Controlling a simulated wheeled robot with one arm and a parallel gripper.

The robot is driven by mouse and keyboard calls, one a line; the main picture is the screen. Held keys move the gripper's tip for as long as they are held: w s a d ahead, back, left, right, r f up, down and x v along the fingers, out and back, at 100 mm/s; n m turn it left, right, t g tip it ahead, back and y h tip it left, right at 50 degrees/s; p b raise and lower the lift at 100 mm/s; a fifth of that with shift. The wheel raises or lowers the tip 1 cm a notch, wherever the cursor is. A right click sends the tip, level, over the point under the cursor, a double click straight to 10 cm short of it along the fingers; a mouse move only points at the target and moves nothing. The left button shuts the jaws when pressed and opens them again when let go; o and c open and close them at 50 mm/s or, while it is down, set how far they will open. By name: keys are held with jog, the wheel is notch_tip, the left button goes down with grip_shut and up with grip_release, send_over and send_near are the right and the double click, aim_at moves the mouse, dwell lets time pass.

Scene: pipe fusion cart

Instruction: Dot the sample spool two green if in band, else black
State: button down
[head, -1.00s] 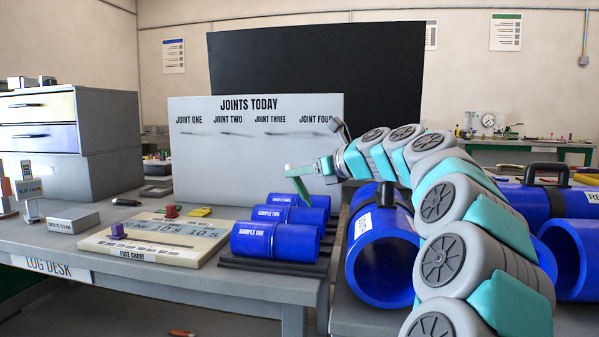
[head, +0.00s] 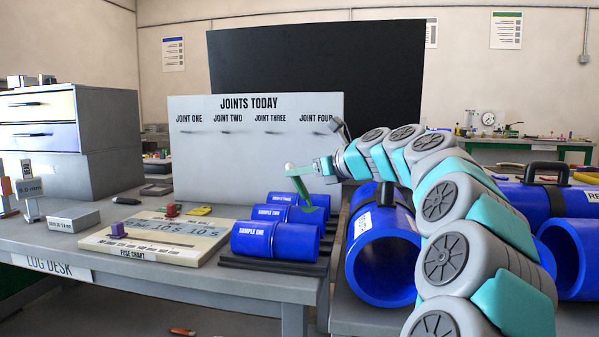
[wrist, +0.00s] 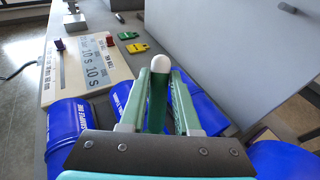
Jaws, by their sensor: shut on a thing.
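My gripper (head: 318,167) is shut on a green marker (wrist: 157,105). The marker has a white rounded end (wrist: 161,63). In the head view the green marker (head: 299,187) hangs tilted, its lower end over the right part of sample spool two (head: 280,213). A dark green patch shows at that end; I cannot tell whether it is on the spool or whether they touch. Sample spool one (head: 275,243) lies in front and sample spool three (head: 283,198) behind, all blue. In the wrist view the fingers partly cover spool two (wrist: 121,94); spool one (wrist: 68,122) is left.
A fuse chart board (head: 150,240) with a purple block (head: 118,229) and a red block (head: 172,210) lies left of the spools. A yellow tag (head: 199,211) is behind it. The joints board (head: 255,160) stands behind. Large blue pipes (head: 385,262) are right.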

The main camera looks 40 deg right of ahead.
dwell(0.3)
jog(key=shift+r, duration=3.5)
jog(key=shift+s, duration=0.1)
